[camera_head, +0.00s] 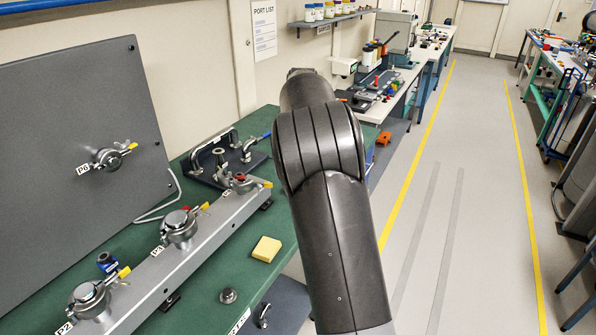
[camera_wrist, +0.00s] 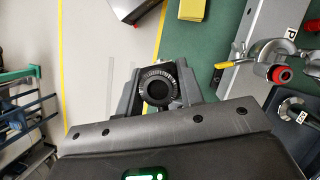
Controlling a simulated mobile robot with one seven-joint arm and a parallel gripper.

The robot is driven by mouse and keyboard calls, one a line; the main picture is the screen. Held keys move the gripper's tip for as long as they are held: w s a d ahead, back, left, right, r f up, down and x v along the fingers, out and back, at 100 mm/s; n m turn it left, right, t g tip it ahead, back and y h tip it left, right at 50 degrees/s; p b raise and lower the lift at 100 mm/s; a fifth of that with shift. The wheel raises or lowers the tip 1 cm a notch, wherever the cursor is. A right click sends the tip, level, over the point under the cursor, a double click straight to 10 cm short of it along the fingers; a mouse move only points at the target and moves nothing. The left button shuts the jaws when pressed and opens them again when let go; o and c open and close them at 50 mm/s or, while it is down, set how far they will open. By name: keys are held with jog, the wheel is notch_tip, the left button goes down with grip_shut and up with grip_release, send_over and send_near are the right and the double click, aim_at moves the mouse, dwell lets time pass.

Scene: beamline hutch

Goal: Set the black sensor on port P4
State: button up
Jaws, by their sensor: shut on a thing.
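In the wrist view my gripper (camera_wrist: 158,92) is shut on a round black part with a ridged rim, apparently the black sensor (camera_wrist: 157,87). It is seen end-on between the fingers, over the bench edge and floor. In the head view my arm hides the gripper and the sensor. A metal rail carries clamped ports: the P2 port (camera_head: 90,300), a middle port (camera_head: 180,228) and a far port (camera_head: 241,183). A clamped port with a red knob (camera_wrist: 268,62) shows at right in the wrist view. I cannot make out a P4 label.
The green bench (camera_head: 205,285) holds a yellow block (camera_head: 266,249) and a small round metal part (camera_head: 228,295). A black plate with handles (camera_head: 215,160) stands behind the rail. The floor aisle (camera_head: 450,200) is clear.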

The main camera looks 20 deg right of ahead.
jog(key=w+a+r+m+t+y, duration=0.1)
jog(key=w+a+r+m+t, duration=0.2)
jog(key=m, duration=0.8)
jog(key=w+a+r+m+t, duration=0.3)
jog(key=w+a+m, duration=0.4)
jog(key=a+m, duration=0.5)
jog(key=shift+w+t+y, duration=0.2)
jog(key=shift+t+y, duration=0.2)
jog(key=shift+t, duration=0.4)
jog(key=shift+a+f, duration=0.1)
jog(key=shift+f, duration=3.05)
jog(key=shift+f, duration=0.6)
jog(key=o, duration=1.2)
jog(key=shift+c, duration=0.2)
